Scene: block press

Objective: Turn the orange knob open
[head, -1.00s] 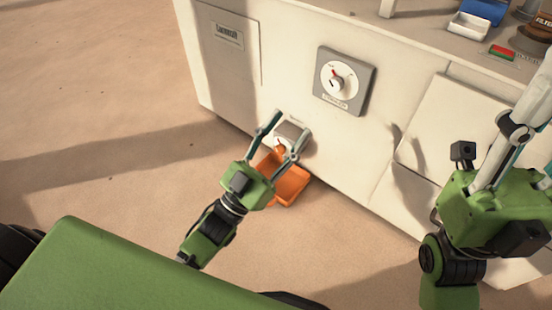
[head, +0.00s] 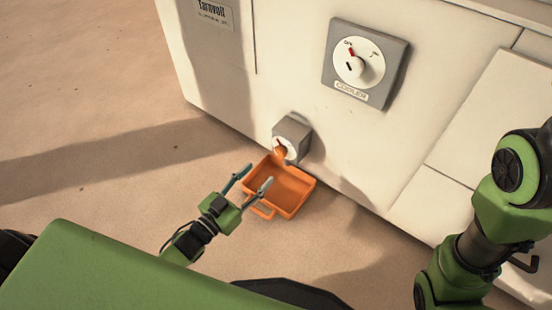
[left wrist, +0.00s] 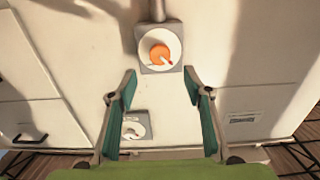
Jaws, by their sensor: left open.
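The orange knob (head: 281,154) sits on a white round dial on a small grey box (head: 293,133), low on the white cabinet front. In the left wrist view the knob (left wrist: 158,54) faces the camera, with a red mark at its lower right. My left gripper (head: 257,175) is open and empty, in front of and to the lower left of the knob in the head view. In the left wrist view the knob lies beyond the gap between the fingertips (left wrist: 160,75), apart from them. My right arm shows at the right edge; its gripper is out of frame.
An orange tray (head: 306,202) stands on the floor under the knob, close to my left fingers. A grey panel marked COOLER (head: 351,88) with a white dial is above right. Open sandy floor (head: 80,110) lies left.

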